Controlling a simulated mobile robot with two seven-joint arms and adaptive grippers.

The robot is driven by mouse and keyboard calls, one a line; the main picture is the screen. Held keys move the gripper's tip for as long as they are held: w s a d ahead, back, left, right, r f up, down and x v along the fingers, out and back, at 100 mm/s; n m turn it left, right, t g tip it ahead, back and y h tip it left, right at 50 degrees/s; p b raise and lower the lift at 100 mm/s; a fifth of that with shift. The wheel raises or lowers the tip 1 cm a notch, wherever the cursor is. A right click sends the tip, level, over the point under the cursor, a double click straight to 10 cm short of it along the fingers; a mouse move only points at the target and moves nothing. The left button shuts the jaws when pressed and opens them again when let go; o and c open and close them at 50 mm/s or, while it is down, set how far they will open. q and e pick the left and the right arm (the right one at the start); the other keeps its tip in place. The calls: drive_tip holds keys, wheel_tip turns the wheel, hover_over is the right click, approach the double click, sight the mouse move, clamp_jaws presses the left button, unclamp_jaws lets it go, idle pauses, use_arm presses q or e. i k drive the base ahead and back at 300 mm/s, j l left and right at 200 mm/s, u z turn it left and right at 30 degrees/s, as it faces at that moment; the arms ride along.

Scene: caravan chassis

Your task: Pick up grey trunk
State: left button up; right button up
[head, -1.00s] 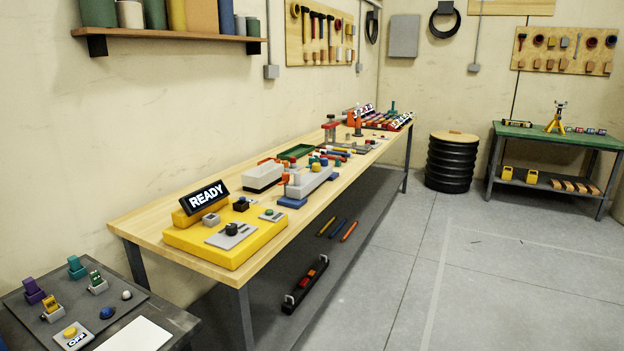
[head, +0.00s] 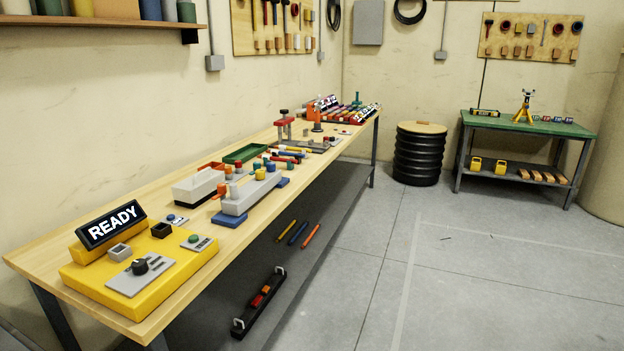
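No gripper of mine shows in the head view. A long light-grey block (head: 252,193) with coloured caps on top rests on blue feet on the wooden workbench. I cannot tell which of these, if either, is the grey trunk. Both lie apart from any arm of mine.
A yellow control box (head: 95,285) with a READY sign (head: 111,224) stands at the near end of the workbench (head: 40,262). A black tool bar (head: 259,302) lies under it. A tyre stack (head: 419,155) and green table (head: 530,126) stand behind. The right floor is open.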

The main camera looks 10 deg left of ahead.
sight(239, 200)
drive_tip(key=i+l+z, duration=0.1)
drive_tip(key=i, duration=0.7)
drive_tip(key=i+l+z, duration=0.1)
drive_tip(key=i, duration=0.7)
drive_tip(key=l, duration=0.1)
